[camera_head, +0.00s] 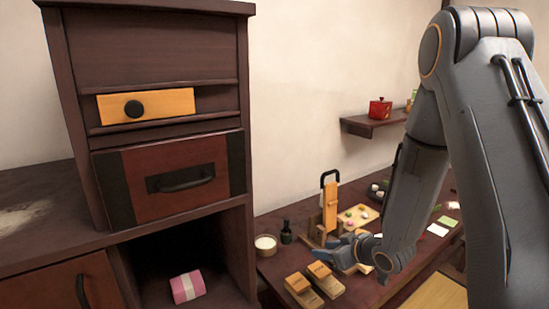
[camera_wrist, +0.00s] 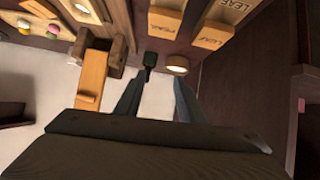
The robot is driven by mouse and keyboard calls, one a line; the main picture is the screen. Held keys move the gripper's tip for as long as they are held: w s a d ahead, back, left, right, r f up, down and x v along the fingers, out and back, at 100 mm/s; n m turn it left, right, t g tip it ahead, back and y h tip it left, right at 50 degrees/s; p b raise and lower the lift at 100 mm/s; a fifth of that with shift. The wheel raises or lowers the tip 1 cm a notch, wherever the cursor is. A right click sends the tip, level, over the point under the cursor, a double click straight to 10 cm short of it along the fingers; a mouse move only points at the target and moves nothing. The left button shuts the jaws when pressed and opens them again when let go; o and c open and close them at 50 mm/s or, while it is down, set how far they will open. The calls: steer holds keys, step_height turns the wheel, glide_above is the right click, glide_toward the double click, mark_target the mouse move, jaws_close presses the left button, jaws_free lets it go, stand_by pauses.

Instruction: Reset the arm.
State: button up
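My arm comes down from the right in the head view and bends low over the dark table (camera_head: 395,277). My gripper (camera_head: 340,252) is at its end, close above the table among the wooden items; its fingertips are hard to make out there. In the wrist view my gripper (camera_wrist: 157,88) shows two bluish fingers set apart, with only pale wall seen between them. It is open and appears empty. A small dark bottle (camera_wrist: 150,60) and a pale round bowl (camera_wrist: 177,66) show just beyond the fingertips.
Wooden boxes (camera_head: 299,288) lie at the table's front. A tall wooden stand (camera_head: 330,207) is behind my gripper. A wall shelf (camera_head: 372,125) holds a red pot (camera_head: 380,109).

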steer(key=s+d+r+m+g+h, duration=0.2)
steer(key=s+r+m+g+h, duration=0.1)
steer(key=s, duration=1)
steer(key=s+d+r+m+g+h, duration=0.1)
steer(key=s+r+m+g+h, duration=0.2)
steer(key=s, duration=0.9)
step_height(320, 180, up, 3)
steer(key=shift+s+d+f+m+g, duration=0.15)
steer(key=shift+s+d+m+g, duration=0.35)
steer(key=shift+g, duration=0.7)
